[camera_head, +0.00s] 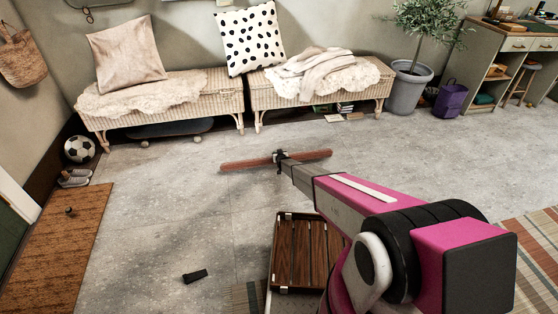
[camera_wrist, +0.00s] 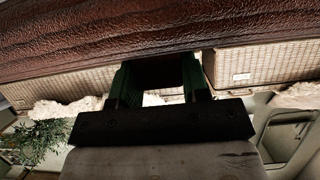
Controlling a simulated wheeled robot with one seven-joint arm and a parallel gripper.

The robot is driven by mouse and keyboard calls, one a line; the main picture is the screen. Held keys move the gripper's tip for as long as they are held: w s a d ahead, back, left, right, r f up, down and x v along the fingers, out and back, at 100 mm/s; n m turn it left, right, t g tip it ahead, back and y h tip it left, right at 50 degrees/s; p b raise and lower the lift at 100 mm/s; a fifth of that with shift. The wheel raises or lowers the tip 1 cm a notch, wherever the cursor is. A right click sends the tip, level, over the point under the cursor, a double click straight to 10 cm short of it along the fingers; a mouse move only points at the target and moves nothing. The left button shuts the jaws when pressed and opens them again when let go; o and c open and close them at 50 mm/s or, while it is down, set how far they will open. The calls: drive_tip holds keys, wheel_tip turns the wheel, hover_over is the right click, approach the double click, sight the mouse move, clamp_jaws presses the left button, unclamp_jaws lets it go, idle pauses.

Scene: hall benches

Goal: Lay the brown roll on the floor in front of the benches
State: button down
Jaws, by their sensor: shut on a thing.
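The brown roll (camera_head: 247,164) is long and thin and lies crosswise in my gripper (camera_head: 280,156) in the head view. My gripper is shut on it near its middle, and both ends stick out to the sides. The roll (camera_wrist: 130,32) fills the top of the wrist view, with my gripper's fingers (camera_wrist: 158,82) against it. The benches are a left wicker bench (camera_head: 110,124) and a right wicker bench (camera_head: 262,99), standing along the wall beyond the roll. The floor (camera_head: 205,155) in front of them is grey and bare. The roll's height above it is hard to tell.
A football (camera_head: 79,149) and shoes (camera_head: 74,178) are at the left, by a brown doormat (camera_head: 62,235). A small black object (camera_head: 195,276) lies on the floor. A skateboard (camera_head: 165,128) is under the left bench. A potted tree (camera_head: 408,92) and purple bin (camera_head: 450,101) stand right.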

drive_tip(key=shift+w+d+f, duration=0.15)
drive_tip(key=shift+d+f, duration=0.05)
drive_tip(key=shift+d, duration=0.1)
drive_tip(key=shift+f, duration=1.95)
drive_tip(key=shift+f, duration=0.15)
drive_tip(key=c, duration=0.6)
unclamp_jaws()
